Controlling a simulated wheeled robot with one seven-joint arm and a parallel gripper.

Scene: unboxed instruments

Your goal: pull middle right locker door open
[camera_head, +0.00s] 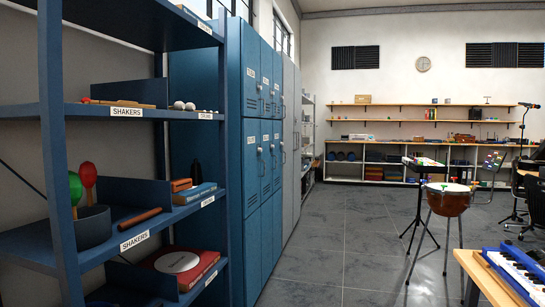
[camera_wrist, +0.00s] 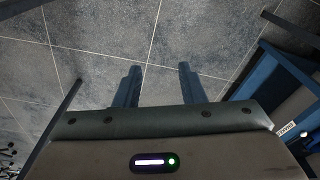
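A bank of blue lockers (camera_head: 252,165) stands behind the shelf unit in the head view, left of centre, seen at a steep angle. Its doors are in rows and columns, with small white labels and dark handles. The middle row's right door (camera_head: 277,158) looks shut, narrow in this view. My gripper (camera_wrist: 157,82) shows in the wrist view with its two dark fingers apart and nothing between them. It points over the tiled floor, apart from any locker door. My gripper is not in the head view.
A blue shelf unit (camera_head: 55,150) with shakers and boxes fills the near left. Grey tiled floor (camera_head: 325,240) is clear in front of the lockers. A drum on a stand (camera_head: 447,200) and a wooden table (camera_head: 484,281) with a blue keyboard (camera_head: 517,272) stand at right.

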